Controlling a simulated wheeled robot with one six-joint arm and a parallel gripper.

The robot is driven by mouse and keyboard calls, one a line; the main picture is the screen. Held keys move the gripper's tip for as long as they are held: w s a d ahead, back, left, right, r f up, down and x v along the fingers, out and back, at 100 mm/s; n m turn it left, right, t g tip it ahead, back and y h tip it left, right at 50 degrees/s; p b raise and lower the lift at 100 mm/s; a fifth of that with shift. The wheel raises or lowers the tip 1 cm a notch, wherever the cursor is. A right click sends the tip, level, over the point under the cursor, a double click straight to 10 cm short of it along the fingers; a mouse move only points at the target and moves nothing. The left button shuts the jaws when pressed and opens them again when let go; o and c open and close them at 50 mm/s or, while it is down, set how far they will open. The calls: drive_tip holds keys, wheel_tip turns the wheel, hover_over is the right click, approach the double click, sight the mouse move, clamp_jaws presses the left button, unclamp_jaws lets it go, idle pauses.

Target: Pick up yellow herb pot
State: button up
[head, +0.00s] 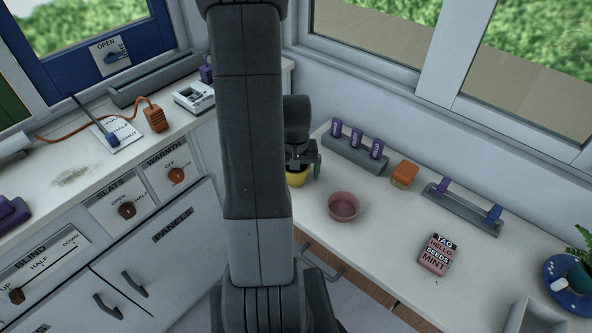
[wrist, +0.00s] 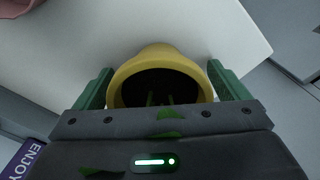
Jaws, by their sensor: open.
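The yellow herb pot (wrist: 158,52) lies between the two green fingers of my gripper (wrist: 159,70) in the wrist view. The fingers stand open, one on each side of the pot, with a narrow gap visible at each side. The inside of the pot looks dark, and a few green leaves show against my gripper body. In the head view the pot (head: 297,180) stands on the right-hand white counter, partly hidden by my arm. My gripper (head: 303,160) is right over it.
A pink bowl (head: 343,206) stands to the right of the pot. A seed packet (head: 438,254) lies farther right. The counter between them is clear.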

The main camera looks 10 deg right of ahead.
drive_tip(key=shift+c, duration=0.2)
drive_tip(key=c, duration=0.9)
drive_tip(key=shift+r, duration=0.1)
